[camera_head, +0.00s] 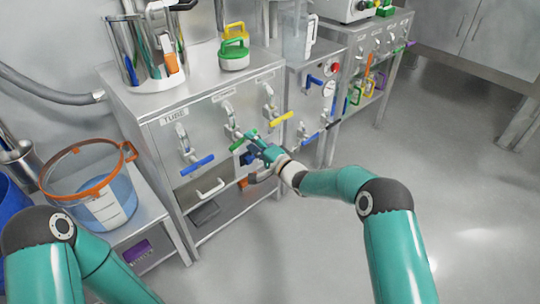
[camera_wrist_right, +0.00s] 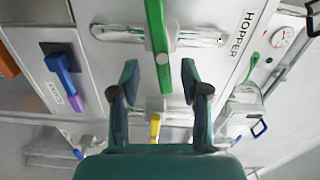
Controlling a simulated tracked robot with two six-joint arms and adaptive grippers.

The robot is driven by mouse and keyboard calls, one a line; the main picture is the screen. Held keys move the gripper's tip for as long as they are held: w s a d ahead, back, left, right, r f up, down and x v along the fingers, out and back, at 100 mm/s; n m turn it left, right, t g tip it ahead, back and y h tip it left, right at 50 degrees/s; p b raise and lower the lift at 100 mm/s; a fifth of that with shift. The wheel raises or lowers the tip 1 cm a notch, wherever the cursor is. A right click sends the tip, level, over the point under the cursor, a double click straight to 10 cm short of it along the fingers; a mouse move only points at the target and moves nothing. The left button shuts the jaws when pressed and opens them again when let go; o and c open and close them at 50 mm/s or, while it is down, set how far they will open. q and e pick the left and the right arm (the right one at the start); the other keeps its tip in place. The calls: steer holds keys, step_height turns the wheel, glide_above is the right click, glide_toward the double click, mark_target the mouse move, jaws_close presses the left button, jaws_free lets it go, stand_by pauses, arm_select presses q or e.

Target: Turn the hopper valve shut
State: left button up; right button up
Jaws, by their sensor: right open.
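The hopper valve has a green lever handle (camera_wrist_right: 157,35), with the word HOPPER (camera_wrist_right: 241,35) on the panel beside it in the right wrist view. The handle crosses its metal pipe (camera_wrist_right: 195,39) roughly at a right angle. In the head view the green handle (camera_head: 243,141) is partly hidden by my right gripper (camera_head: 261,147). My right gripper (camera_wrist_right: 159,78) is open, with a finger on each side of the handle's near end and gaps visible on both sides. My left arm shows at the lower left of the head view, but its gripper is out of view.
A blue lever (camera_head: 197,165) and a yellow lever (camera_head: 281,119) flank the green one. A metal pot (camera_head: 135,55) and a green-lidded container (camera_head: 234,58) stand on the cabinet top. An orange-rimmed tub (camera_head: 108,202) stands left. The floor (camera_head: 310,240) at front is clear.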

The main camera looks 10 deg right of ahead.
steer(key=v, duration=0.8)
steer(key=shift+s+d, duration=0.25)
steer(key=shift+d, duration=0.05)
